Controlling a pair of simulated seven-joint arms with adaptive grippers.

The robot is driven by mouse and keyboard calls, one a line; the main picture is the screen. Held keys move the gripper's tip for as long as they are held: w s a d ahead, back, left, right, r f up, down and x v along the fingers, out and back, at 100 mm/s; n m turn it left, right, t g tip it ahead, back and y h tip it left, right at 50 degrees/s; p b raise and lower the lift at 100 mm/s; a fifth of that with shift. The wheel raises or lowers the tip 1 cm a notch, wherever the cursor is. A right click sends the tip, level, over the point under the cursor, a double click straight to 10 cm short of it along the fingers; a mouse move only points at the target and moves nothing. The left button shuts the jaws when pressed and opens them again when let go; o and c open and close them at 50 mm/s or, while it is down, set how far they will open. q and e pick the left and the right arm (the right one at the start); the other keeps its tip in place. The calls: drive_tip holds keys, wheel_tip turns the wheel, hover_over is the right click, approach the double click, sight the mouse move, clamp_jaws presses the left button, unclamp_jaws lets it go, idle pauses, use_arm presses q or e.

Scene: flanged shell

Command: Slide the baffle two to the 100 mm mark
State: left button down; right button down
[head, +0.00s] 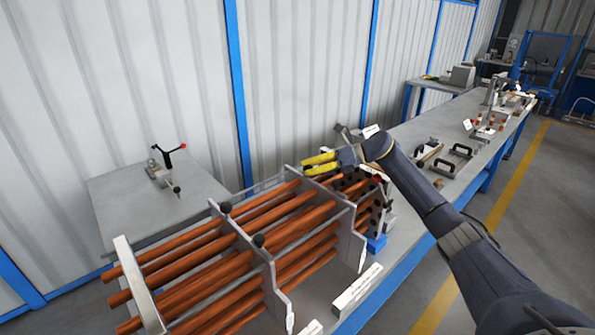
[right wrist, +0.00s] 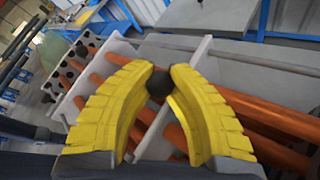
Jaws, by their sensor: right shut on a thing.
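A grey baffle plate (head: 345,235) stands upright across the copper tubes, towards the right end of the bundle. My right gripper (head: 320,163) is at the top of this plate, with its yellow fingers reaching in from the right. In the right wrist view, the fingertips (right wrist: 160,78) are shut on a round black knob (right wrist: 159,88) beside a pale plate (right wrist: 183,88). A second baffle plate (head: 262,262) stands further left, with two black knobs near it. Which plate is baffle two I cannot tell, and no 100 mm mark is readable. My left gripper is not in view.
Copper tubes (head: 205,272) run through the plates. A pale end plate (head: 140,285) stands at the left and a tube sheet with dark holes (head: 372,200) at the right. A clamp (head: 165,170) is on the bench behind. White label blocks (head: 357,290) lie in front.

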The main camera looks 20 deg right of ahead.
drive_tip(key=shift+r, duration=0.1)
drive_tip(key=c, duration=1.1)
unclamp_jaws()
drive_tip(key=v, duration=1.2)
drive_tip(key=shift+s, duration=0.1)
